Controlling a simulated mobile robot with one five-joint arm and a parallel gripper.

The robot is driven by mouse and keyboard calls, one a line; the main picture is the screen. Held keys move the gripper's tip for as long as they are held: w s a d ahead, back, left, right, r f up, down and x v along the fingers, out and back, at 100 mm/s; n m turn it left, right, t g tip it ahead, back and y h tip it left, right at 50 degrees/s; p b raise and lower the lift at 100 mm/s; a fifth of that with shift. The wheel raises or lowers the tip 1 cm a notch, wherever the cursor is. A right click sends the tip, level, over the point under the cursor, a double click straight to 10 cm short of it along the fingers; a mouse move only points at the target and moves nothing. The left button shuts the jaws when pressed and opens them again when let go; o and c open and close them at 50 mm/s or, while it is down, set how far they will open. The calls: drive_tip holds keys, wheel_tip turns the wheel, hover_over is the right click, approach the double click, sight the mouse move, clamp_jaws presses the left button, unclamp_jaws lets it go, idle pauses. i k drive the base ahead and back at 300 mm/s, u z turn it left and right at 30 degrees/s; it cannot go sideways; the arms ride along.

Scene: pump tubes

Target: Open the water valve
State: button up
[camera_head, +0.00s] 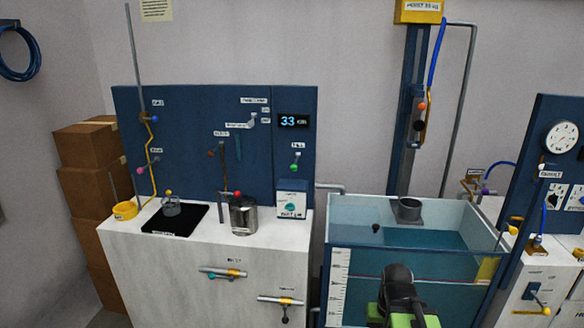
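Two small pipe valves sit on the front of the white cabinet (150,262). The upper valve (222,272) has an orange-and-grey horizontal body and a teal handle knob. Small labels sit above both, too small to read, so I cannot tell which is the water valve. My gripper (398,290), black with green parts, is at the bottom, in front of the water tank and right of both valves, apart from them. Its fingers are not clearly visible.
The glass tank (347,262), partly filled with water, stands right of the cabinet. A blue panel (185,110) with a "33" display (293,121) stands behind the cabinet top. A metal pot (243,214) stands on top. Brown boxes (88,150) are at left. A gauge panel (561,137) is at right.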

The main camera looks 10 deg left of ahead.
sight(290, 207)
drive_tip(key=u, duration=1.25)
drive_tip(key=k, duration=0.1)
drive_tip(key=u, duration=3)
drive_tip(key=k, duration=1.05)
drive_tip(key=z, duration=1.55)
drive_tip(key=i, duration=1.05)
drive_tip(key=u, duration=0.2)
